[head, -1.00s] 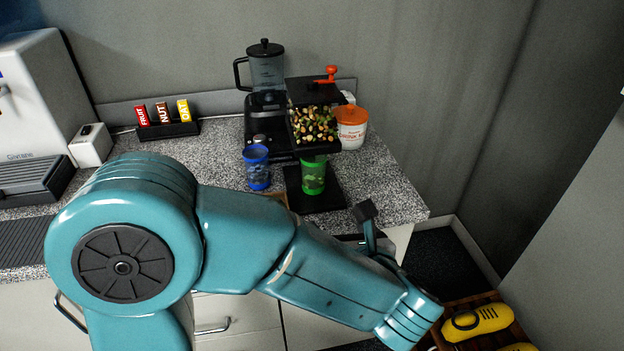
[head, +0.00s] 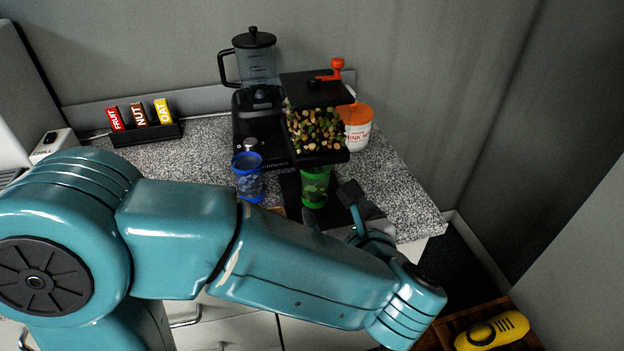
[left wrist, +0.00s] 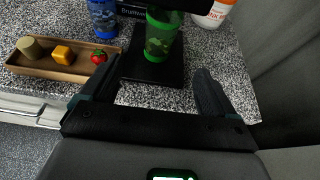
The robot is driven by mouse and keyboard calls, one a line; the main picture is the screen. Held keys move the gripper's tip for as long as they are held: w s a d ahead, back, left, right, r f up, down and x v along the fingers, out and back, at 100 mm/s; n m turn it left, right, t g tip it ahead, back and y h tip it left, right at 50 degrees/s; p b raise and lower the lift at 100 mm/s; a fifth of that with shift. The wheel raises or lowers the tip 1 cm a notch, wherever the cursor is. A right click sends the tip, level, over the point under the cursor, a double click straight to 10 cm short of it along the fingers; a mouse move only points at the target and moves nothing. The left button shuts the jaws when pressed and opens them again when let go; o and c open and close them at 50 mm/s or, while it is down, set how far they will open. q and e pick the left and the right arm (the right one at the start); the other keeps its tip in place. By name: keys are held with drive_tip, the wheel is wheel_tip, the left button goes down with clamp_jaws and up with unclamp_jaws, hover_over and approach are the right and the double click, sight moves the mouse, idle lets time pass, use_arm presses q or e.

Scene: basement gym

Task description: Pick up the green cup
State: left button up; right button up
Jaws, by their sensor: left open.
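The green cup (head: 316,187) stands upright on the dark base of the nut dispenser (head: 317,131), under its clear hopper of nuts. In the left wrist view the green cup (left wrist: 161,36) is see-through, with darker pieces showing inside, and its top is cut off by the dispenser. My left gripper (head: 330,207) is open and empty in front of the cup. In the left wrist view my left gripper (left wrist: 152,82) has its two fingers spread, with the cup beyond the gap between them, not touched. My right gripper is not in view.
A blue cup (head: 248,176) stands left of the green one, near a blender (head: 257,62). A wooden tray (left wrist: 52,68) with small food pieces lies left of the gripper. An orange-lidded tub (head: 356,128) stands behind right. Snack bars (head: 140,114) stand at the back left.

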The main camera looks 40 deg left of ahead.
sight(319, 190)
use_arm(q)
drive_tip(key=x, duration=1)
drive_tip(key=shift+d+f, duration=0.1)
drive_tip(key=shift+f, duration=0.1)
drive_tip(key=shift+w+f, duration=0.15)
drive_tip(key=shift+w, duration=0.1)
drive_tip(key=p+x, duration=0.1)
drive_tip(key=x, duration=0.4)
drive_tip(key=shift+a+f, duration=0.2)
drive_tip(key=shift+a, duration=0.1)
drive_tip(key=shift+s+r, duration=0.1)
drive_tip(key=shift+c, duration=0.6)
drive_tip(key=c, duration=1)
drive_tip(key=shift+c, duration=0.2)
